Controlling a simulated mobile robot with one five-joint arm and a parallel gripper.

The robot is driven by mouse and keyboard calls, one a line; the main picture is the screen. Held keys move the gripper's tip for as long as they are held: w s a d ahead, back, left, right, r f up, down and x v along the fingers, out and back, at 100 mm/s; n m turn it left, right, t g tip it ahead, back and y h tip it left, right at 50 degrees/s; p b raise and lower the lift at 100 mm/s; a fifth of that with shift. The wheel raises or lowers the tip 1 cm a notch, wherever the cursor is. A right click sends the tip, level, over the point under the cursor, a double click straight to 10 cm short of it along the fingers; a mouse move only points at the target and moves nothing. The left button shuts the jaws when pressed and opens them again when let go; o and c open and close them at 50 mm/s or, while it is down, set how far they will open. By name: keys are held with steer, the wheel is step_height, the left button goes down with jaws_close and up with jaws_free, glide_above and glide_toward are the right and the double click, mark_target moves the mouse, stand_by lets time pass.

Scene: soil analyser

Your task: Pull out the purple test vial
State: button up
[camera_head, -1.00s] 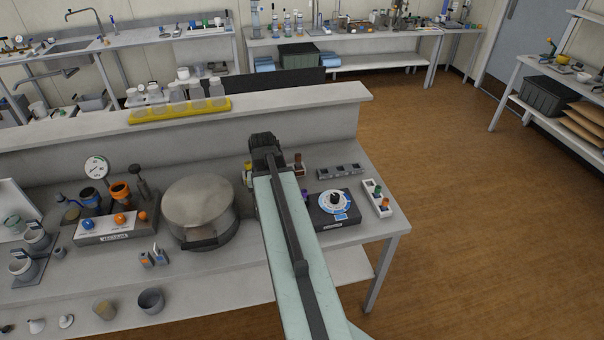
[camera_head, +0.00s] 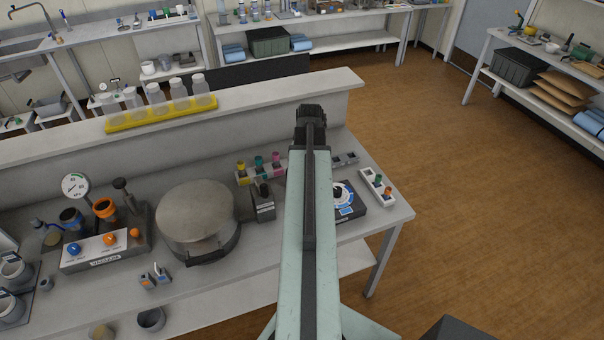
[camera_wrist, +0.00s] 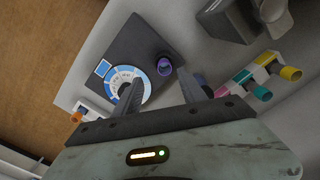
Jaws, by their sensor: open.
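The purple vial (camera_wrist: 164,66) shows its round top in the wrist view, at the edge of a dark analyser box (camera_wrist: 128,38) beside the blue-and-white dial (camera_wrist: 124,86). My gripper (camera_wrist: 160,82) is open and empty. Its two fingers point toward the box, one over the dial and one right of the vial. The vial's top appears just beyond and between the fingertips; I cannot tell the height gap. In the head view my gripper (camera_head: 311,115) is over the bench and my arm hides the vial. The analyser box (camera_head: 350,208) shows right of the arm.
A small dark device (camera_head: 263,205), a round metal pot (camera_head: 196,215) and a white rack (camera_head: 376,187) with green and orange vials are nearby. A raised ledge (camera_head: 290,95) runs behind.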

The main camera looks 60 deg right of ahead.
steer(key=f+b, duration=0.4)
steer(key=f, duration=0.1)
steer(key=w+f+b, duration=0.1)
steer(key=f+b, duration=0.1)
steer(key=b, duration=0.1)
steer(key=shift+a+f, duration=0.15)
steer(key=shift+f, duration=0.25)
steer(key=shift+s+r, duration=0.1)
jaws_close()
steer(key=shift+r+p, duration=0.75)
steer(key=shift+p, duration=0.05)
steer(key=shift+r+p, duration=2.95)
